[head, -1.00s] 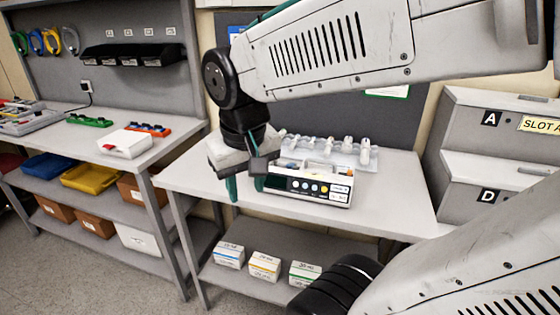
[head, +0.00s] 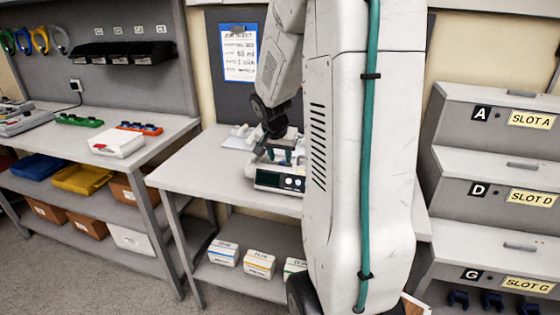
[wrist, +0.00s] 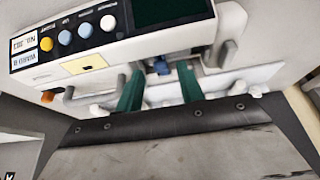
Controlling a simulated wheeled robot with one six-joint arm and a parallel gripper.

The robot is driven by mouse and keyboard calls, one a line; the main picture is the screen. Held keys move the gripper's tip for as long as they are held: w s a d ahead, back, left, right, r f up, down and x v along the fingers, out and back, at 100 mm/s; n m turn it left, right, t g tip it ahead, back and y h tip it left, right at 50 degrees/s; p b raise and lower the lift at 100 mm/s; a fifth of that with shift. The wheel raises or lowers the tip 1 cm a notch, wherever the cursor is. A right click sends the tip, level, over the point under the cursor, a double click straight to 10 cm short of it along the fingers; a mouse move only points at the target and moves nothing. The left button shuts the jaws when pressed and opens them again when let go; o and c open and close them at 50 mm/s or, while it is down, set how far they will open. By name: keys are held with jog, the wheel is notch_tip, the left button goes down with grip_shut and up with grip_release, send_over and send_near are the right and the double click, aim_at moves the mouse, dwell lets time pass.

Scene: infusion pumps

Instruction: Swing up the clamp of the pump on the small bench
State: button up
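The pump (head: 280,180) stands on the small bench (head: 180,178), partly hidden behind my arm in the head view. In the wrist view the pump (wrist: 120,40) appears upside down, with its round buttons and dark screen at the top. My gripper (head: 279,155) is over the back of the pump. In the wrist view my gripper (wrist: 160,84) has its two green fingers apart. A small grey and blue part (wrist: 161,66), perhaps of the clamp, shows between the fingers. I cannot tell whether they touch it, or how the clamp is set.
A white rack (head: 240,138) lies behind the pump. Labelled boxes (head: 259,264) are on the bench's lower shelf. A drawer cabinet (head: 490,150) stands at the right. A longer workbench (head: 150,150) with bins is at the left. A wall sheet (head: 239,52) hangs behind.

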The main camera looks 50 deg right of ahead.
jog(key=shift+x, duration=1.4)
grip_shut()
